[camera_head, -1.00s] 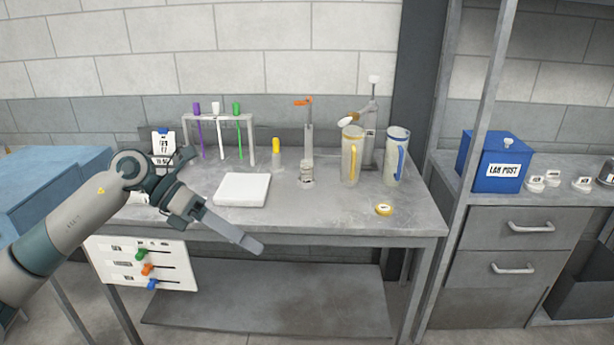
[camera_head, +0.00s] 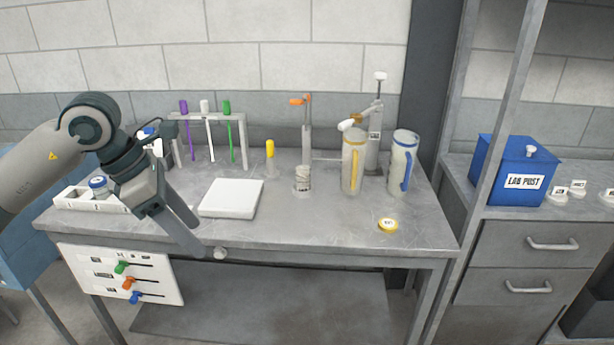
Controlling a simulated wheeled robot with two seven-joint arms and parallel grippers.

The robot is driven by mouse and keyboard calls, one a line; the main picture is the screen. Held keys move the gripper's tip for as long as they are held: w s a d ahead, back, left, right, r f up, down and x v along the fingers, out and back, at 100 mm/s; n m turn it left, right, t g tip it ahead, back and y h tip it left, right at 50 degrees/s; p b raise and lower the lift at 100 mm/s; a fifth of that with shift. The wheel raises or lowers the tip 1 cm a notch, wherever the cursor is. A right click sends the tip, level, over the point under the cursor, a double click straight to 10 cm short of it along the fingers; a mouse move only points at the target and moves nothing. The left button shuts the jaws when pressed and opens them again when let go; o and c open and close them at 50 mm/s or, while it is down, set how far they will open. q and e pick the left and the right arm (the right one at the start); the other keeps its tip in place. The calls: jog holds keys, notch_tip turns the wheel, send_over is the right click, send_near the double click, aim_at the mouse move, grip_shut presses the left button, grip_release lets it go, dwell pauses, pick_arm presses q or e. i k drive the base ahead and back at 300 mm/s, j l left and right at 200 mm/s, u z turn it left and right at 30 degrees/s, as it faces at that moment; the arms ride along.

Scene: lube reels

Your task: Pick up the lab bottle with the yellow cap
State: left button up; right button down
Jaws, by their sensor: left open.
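The lab bottle with the yellow cap (camera_head: 270,160) stands upright toward the back of the grey table (camera_head: 330,230), behind and to the right of a white square plate. It is small and pale, with a tall yellow cap. My left gripper (camera_head: 194,236) is in front of the plate on the left, pointing down toward the table's front edge. Its fingers are open with nothing between them, and it is well apart from the bottle. My right gripper is not in view.
The white plate (camera_head: 231,198) lies left of centre. A rack (camera_head: 243,140) with purple, white and green capped tubes stands behind. An orange-topped stand (camera_head: 306,135), yellow-handled pitcher (camera_head: 353,165) and blue-handled pitcher (camera_head: 402,165) stand right.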

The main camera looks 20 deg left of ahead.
aim_at(302, 173)
jog(key=i, duration=1.5)
